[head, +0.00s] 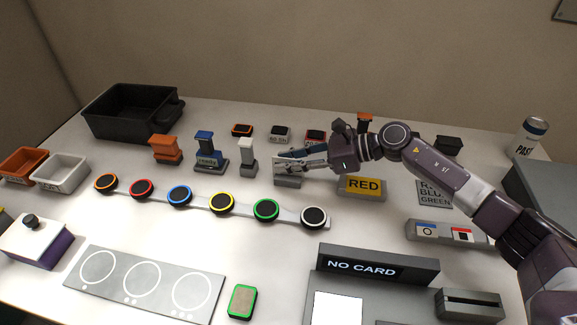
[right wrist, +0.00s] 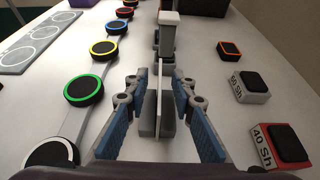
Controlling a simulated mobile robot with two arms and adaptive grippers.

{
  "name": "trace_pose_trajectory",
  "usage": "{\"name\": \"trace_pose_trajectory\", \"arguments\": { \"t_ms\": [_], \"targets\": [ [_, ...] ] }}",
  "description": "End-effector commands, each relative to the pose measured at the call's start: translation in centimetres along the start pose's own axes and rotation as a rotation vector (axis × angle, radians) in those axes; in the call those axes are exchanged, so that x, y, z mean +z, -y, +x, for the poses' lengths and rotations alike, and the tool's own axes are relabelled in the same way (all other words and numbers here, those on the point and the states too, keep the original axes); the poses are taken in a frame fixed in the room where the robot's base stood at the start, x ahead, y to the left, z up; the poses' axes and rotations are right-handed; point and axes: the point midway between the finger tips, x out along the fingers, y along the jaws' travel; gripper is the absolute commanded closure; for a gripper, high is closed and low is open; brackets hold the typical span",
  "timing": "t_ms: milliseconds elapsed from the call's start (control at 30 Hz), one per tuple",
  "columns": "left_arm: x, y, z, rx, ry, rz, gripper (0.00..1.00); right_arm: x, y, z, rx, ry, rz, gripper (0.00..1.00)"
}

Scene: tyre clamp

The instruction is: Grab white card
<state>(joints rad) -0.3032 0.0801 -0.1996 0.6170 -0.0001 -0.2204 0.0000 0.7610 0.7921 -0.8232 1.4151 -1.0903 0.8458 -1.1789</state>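A thin white card (right wrist: 158,92) stands edge-on in a grey holder (right wrist: 150,128) in the right wrist view. My right gripper (right wrist: 160,112) is open, with its blue finger pads on either side of the card and a gap to each. In the head view my right gripper (head: 290,159) reaches in from the right, low over the grey holder (head: 289,182). My left gripper is not in view.
A white-topped stand (head: 248,150) is just beyond the fingertips. Blue (head: 205,145) and orange (head: 164,148) stands are farther left. A strip of coloured round buttons (head: 222,203) runs in front. A "RED" sign (head: 362,186) and a "NO CARD" display (head: 375,267) stand nearby.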

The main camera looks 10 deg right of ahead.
Motion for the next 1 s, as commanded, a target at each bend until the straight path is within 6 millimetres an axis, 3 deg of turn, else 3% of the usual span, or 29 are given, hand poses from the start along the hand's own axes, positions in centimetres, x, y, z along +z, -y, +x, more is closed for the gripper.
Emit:
{"name": "trace_pose_trajectory", "arguments": {
  "t_ms": [133, 333, 767, 1000],
  "targets": [
    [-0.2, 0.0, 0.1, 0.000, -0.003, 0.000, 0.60, -0.1, 0.0, 0.0, 0.000, 0.000, 0.000, 0.78],
    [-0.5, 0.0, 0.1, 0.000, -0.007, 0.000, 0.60, -0.1, 0.0, 0.0, 0.000, 0.000, 0.000, 1.00],
    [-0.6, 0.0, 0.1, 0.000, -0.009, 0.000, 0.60, 0.1, 0.0, -0.1, 0.000, 0.000, -0.001, 1.00],
    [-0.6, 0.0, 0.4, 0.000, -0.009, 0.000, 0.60, 2.2, 0.1, -1.0, -0.001, 0.000, -0.005, 1.00]
  ]
}}
